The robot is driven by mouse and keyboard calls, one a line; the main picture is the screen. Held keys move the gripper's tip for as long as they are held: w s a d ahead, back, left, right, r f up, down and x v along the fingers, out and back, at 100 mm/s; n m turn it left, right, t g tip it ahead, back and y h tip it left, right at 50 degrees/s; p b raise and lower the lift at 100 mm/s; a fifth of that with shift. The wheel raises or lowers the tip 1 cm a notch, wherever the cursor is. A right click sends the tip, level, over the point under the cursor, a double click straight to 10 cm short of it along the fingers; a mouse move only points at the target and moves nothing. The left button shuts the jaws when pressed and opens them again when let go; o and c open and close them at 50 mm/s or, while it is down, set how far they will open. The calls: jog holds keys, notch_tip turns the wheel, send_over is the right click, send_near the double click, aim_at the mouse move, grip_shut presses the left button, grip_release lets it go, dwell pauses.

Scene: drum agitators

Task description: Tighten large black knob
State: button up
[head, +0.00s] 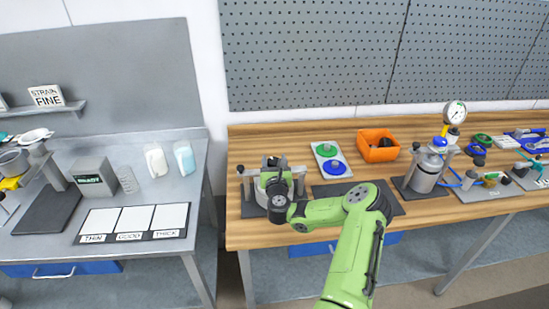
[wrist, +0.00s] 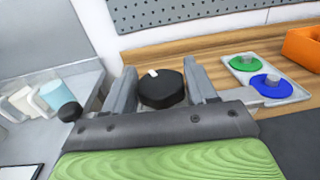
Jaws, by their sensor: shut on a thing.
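The large black knob (wrist: 163,90) sits between the two grey fingers of my gripper (wrist: 160,82) in the wrist view. It has a white mark on its top, toward the left. My gripper is shut on the knob's sides. In the head view my gripper (head: 272,166) reaches over a small fixture on the left part of the wooden bench, and my arm hides much of the fixture and the knob.
A tray with a green disc and a blue disc (head: 336,167) stands right of the fixture. An orange bin (head: 378,146) and a metal vessel with a gauge (head: 428,168) are farther right. A grey table (head: 95,255) stands left across a gap. A perforated panel (head: 310,55) rises behind.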

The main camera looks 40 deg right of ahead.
jog(key=m+g+h, duration=0.2)
jog(key=g, duration=0.1)
jog(key=m+g+h, duration=0.3)
jog(key=shift+w+a+m+g+b, duration=0.1)
jog(key=shift+m+g+b, duration=0.2)
jog(key=shift+g+b, duration=0.1)
jog(key=m+g+h+b, duration=0.1)
jog(key=m+g, duration=0.1)
jog(key=g, duration=0.2)
jog(key=shift+m+h+b, duration=0.3)
jog(key=shift+m+g+b, duration=0.4)
jog(key=shift+m+g, duration=0.2)
jog(key=shift+g, duration=0.3)
jog(key=shift+r, duration=0.2)
jog(key=o, duration=1)
jog(key=shift+f, duration=0.1)
jog(key=shift+f, duration=0.15)
